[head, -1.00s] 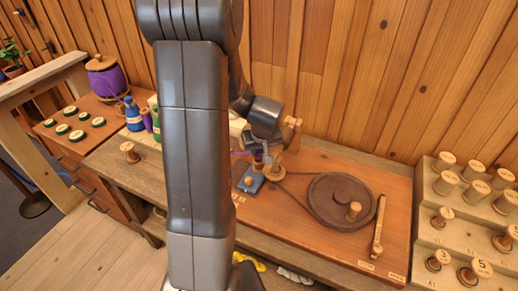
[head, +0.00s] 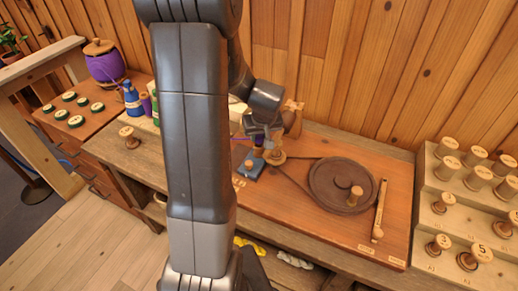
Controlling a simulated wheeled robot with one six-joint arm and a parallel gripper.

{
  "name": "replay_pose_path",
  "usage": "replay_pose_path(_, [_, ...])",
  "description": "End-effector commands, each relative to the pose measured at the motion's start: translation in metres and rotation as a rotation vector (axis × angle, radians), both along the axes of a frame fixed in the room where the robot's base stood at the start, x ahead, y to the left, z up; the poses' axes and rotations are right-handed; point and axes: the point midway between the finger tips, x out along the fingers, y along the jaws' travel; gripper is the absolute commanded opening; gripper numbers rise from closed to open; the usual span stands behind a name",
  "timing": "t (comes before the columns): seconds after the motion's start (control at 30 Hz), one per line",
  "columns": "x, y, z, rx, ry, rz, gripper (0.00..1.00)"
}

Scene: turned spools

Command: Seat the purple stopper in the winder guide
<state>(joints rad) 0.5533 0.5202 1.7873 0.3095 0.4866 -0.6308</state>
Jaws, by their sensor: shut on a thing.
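My gripper (head: 263,146) is small in the head view, at the left part of the winder board, close above a small blue block with a wooden knob (head: 249,167). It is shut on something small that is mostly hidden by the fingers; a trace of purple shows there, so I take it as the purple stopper. The winder guide cannot be told apart clearly among the wooden parts around the gripper. Whether the stopper touches the guide cannot be seen.
A large dark wheel (head: 332,187) with a belt lies on the winder board. A wooden lever (head: 379,208) is at its right. A stepped rack (head: 428,215) of spools stands far right. A purple-wound pot (head: 104,66) and bottles (head: 133,102) are left. My arm hides the middle.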

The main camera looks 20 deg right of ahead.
Motion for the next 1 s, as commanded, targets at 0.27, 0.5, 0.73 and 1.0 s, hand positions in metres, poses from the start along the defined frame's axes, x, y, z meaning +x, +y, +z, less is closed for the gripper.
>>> replay_pose_path(0.27, [0.0, 0.0, -0.014, 0.0, 0.0, 0.0, 0.06])
replay_pose_path(0.5, [0.0, 0.0, -0.017, 0.0, 0.0, 0.0, 0.45])
replay_pose_path(0.73, [0.0, 0.0, -0.016, -0.001, 0.0, 0.0, 0.53])
replay_pose_path(1.0, [0.0, -0.001, -0.016, -0.001, 0.0, 0.0, 0.6])
